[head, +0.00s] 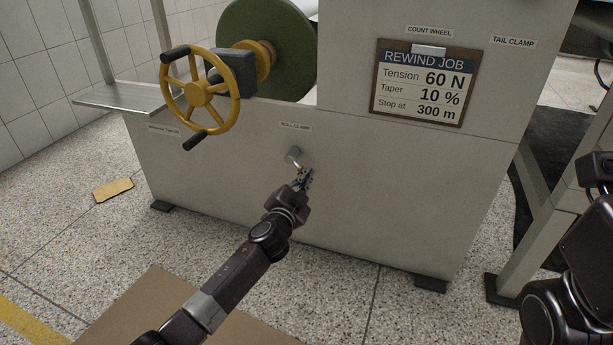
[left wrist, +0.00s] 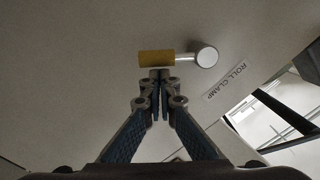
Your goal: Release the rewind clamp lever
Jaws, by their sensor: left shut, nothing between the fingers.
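The clamp lever (head: 294,155) is on the front panel of the grey machine, under a label that reads ROLL CLAMP (head: 296,127). In the left wrist view the lever has a round silver pivot (left wrist: 207,55) and a yellow grip (left wrist: 156,58) pointing left. My left gripper (head: 307,175) is shut and empty. Its closed fingertips (left wrist: 160,76) are right by the yellow grip; I cannot tell whether they touch it. In the head view the gripper partly hides the grip. My right arm (head: 570,275) is at the right edge, with its fingers not clear.
A yellow handwheel (head: 200,93) juts out at the upper left, before a green roll (head: 262,45). A REWIND JOB board (head: 421,84) hangs on the panel. A metal shelf (head: 120,97) is at the left. A brown mat (head: 165,310) lies on the floor in front.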

